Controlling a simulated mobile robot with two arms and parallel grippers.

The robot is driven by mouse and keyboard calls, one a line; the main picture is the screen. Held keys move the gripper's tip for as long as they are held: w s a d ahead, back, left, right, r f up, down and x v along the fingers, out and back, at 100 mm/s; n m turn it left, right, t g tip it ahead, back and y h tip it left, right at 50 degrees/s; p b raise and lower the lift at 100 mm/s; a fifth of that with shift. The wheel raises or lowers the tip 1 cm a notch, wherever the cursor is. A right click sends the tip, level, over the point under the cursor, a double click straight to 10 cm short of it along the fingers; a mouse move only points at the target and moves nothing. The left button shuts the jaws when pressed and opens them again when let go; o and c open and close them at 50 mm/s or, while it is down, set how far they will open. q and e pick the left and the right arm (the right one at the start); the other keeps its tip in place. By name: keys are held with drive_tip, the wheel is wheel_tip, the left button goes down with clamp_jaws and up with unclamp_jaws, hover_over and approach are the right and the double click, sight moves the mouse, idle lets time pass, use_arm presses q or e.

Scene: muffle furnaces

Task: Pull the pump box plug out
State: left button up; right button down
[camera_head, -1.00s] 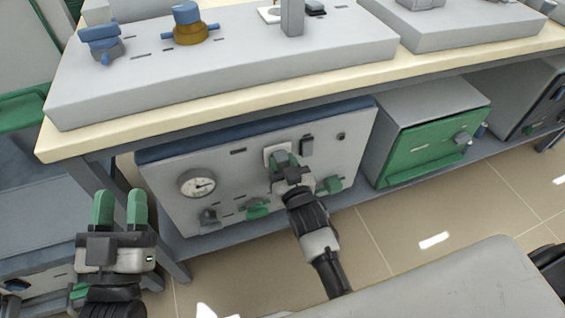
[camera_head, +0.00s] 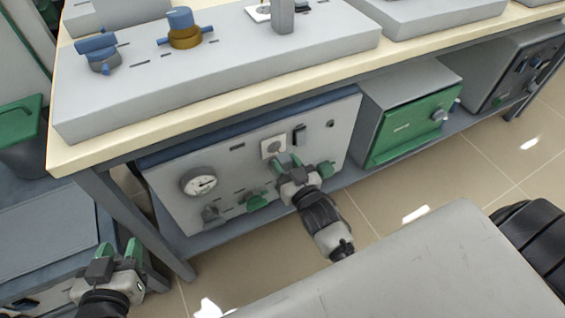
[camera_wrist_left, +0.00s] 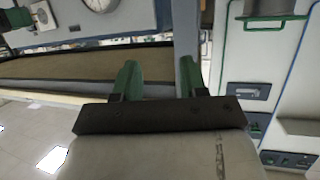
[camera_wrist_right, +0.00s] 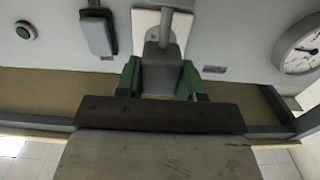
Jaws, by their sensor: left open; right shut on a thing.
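The pump box (camera_head: 180,215) stands on the shelf under the bench, its light front panel facing me. Its white square socket (camera_head: 270,149) shows its round centre uncovered in the head view. My right gripper (camera_head: 289,166) is just below and right of the socket. It is shut on the grey plug (camera_wrist_right: 162,68), between its green fingers in the right wrist view, with the white socket plate (camera_wrist_right: 145,22) behind. The plug appears apart from the socket; its front end is hidden. My left gripper (camera_head: 120,254) is open and empty, low at the left by the bench leg.
The panel carries a gauge (camera_head: 198,184), a dark switch (camera_head: 299,136) and green valve knobs (camera_head: 256,202). A green-fronted furnace (camera_head: 408,128) stands to the right. The bench top (camera_head: 130,155) overhangs the box. Open floor lies in front.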

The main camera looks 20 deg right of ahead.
drive_tip(key=shift+s+f, duration=0.15)
drive_tip(key=shift+f, duration=0.05)
drive_tip(key=c, duration=1.1)
unclamp_jaws()
use_arm(q)
drive_tip(key=shift+s, duration=0.1)
use_arm(e)
drive_tip(key=o, duration=0.4)
drive_tip(key=shift+r, duration=0.15)
drive_tip(key=shift+s, duration=0.1)
drive_tip(key=shift+s, duration=0.2)
use_arm(q)
drive_tip(key=s+a+f+g+y+p, duration=0.1)
drive_tip(key=s+a+f+g+p, duration=0.1)
drive_tip(key=s+f+g, duration=0.3)
drive_tip(key=shift+s+a+g+y, duration=0.25)
drive_tip(key=shift+s+g+y, duration=0.15)
drive_tip(key=shift+s+g, duration=0.1)
use_arm(e)
drive_tip(key=s, duration=1)
drive_tip(key=shift+s+d, duration=0.2)
drive_tip(key=shift+w, duration=0.1)
